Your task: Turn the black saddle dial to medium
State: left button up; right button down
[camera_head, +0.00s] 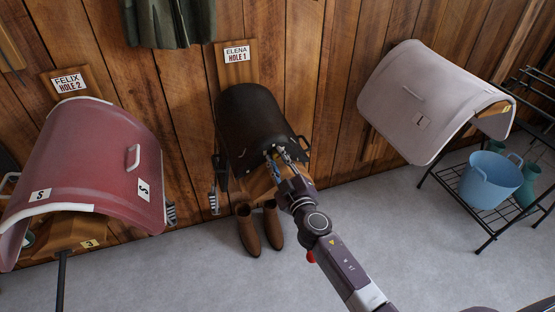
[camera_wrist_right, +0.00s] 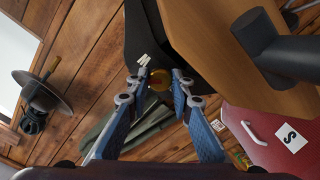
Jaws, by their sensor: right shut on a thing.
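The black saddle (camera_head: 252,112) sits on a wooden wall rack under a sign reading "ELENA HOLE 1". My right gripper (camera_head: 276,152) reaches up to its lower front end. In the right wrist view, the gripper's blue fingers (camera_wrist_right: 162,80) are closed around a small brass-coloured dial (camera_wrist_right: 159,83) by the dark saddle edge (camera_wrist_right: 143,38) and the wooden rack (camera_wrist_right: 218,45). My left gripper is not in view.
A red saddle (camera_head: 95,150) is on the left and a pale saddle (camera_head: 425,100) on the right. Brown boots (camera_head: 248,232) stand on the floor below. Stirrups (camera_head: 214,197) hang beside the black saddle. A blue bucket (camera_head: 488,185) sits on a black rack.

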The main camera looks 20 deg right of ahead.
jog(key=n, duration=0.5)
jog(key=shift+f+n+b, duration=0.1)
jog(key=shift+n+b, duration=0.2)
jog(key=shift+b, duration=0.1)
jog(key=shift+f+n, duration=0.1)
jog(key=shift+n, duration=2.1)
jog(key=shift+a, duration=0.1)
jog(key=c, duration=1.7)
grip_release()
jog(key=shift+s, duration=0.1)
